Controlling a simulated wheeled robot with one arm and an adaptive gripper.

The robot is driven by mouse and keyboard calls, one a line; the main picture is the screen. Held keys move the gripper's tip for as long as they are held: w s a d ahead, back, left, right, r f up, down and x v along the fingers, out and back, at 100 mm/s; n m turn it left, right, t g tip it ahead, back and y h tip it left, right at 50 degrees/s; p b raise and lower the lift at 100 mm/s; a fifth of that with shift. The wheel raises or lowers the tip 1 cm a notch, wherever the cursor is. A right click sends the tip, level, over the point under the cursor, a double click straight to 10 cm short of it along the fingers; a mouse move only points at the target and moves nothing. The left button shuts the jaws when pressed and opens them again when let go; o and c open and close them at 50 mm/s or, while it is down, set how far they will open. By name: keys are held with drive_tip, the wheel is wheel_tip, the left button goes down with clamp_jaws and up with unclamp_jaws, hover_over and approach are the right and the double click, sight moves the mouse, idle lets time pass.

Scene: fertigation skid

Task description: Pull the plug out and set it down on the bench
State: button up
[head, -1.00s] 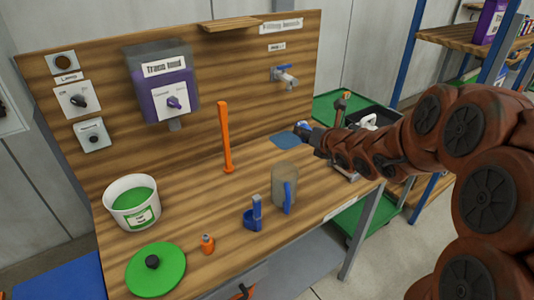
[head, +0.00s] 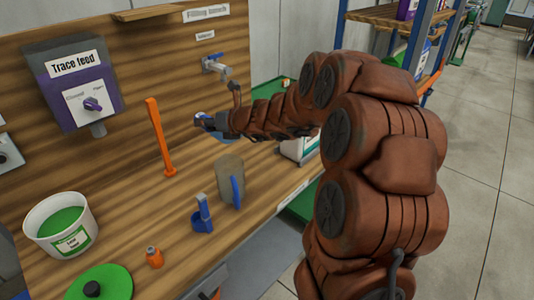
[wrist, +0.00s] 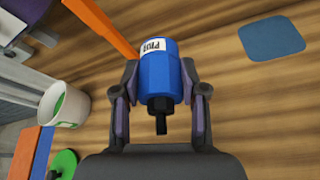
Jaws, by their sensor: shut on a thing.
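My gripper (wrist: 159,95) is shut on a blue cylindrical plug (wrist: 157,62) with a white label and a black stub that points back toward the palm. The label's lettering is hard to read. The plug is held above the wooden bench (head: 130,215), clear of any socket that I can see. In the head view my gripper (head: 207,122) is over the back of the bench, below the tap, and only a bit of blue shows at its tip. A blue mat (wrist: 272,38) lies flat on the bench; in the head view my gripper partly hides it.
An orange upright bar (head: 161,135) stands left of my gripper. The tap (head: 214,66) is on the back panel. Bare wood lies between them.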

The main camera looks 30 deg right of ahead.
drive_tip(key=s+d+f+b, duration=0.3)
drive_tip(key=d+f, duration=0.2)
drive_tip(key=d, duration=0.3)
drive_tip(key=b, duration=0.3)
hover_over(268, 175)
wheel_tip(268, 175, down, 5)
drive_tip(key=f+b, duration=0.6)
drive_tip(key=b, duration=0.1)
drive_tip(key=shift+w+f, duration=0.2)
drive_tip(key=shift+f, duration=0.9)
drive_tip(key=o, duration=1.4)
drive_tip(key=shift+c, duration=0.2)
